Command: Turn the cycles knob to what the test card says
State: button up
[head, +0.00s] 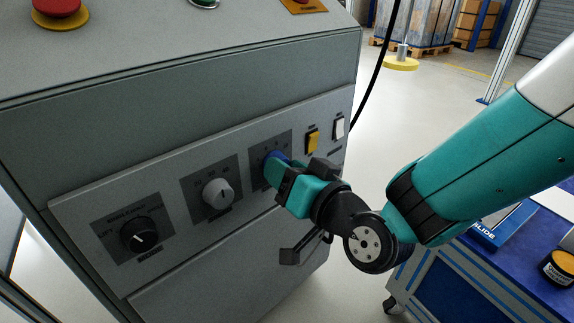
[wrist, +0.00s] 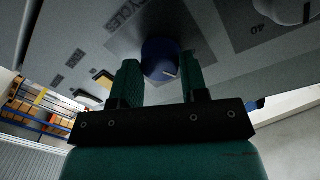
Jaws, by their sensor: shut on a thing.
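The cycles knob (head: 277,156) is blue and sits on a dark square plate at the right of the machine's knob row. My gripper (head: 279,168) reaches it from the front right and is shut on it, covering most of it in the head view. In the wrist view the blue knob (wrist: 160,58) with a pale pointer line lies between the two green fingers of my gripper (wrist: 162,75), beside the printed word CYCLES. The scale around it is mostly hidden. I cannot make out a readable test card.
A grey knob (head: 218,193) and a black knob (head: 139,236) sit left on the panel. A yellow switch (head: 312,140) and a white switch (head: 339,127) are close on the right. A red mushroom button (head: 57,10) is on top. A blue cart (head: 455,279) stands lower right.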

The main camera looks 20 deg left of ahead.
jog(key=shift+r+m, duration=0.1)
jog(key=shift+m, duration=0.5)
jog(key=shift+w, duration=0.1)
jog(key=o, duration=0.9)
jog(key=shift+b+v, duration=8.75)
jog(key=shift+b, duration=0.65)
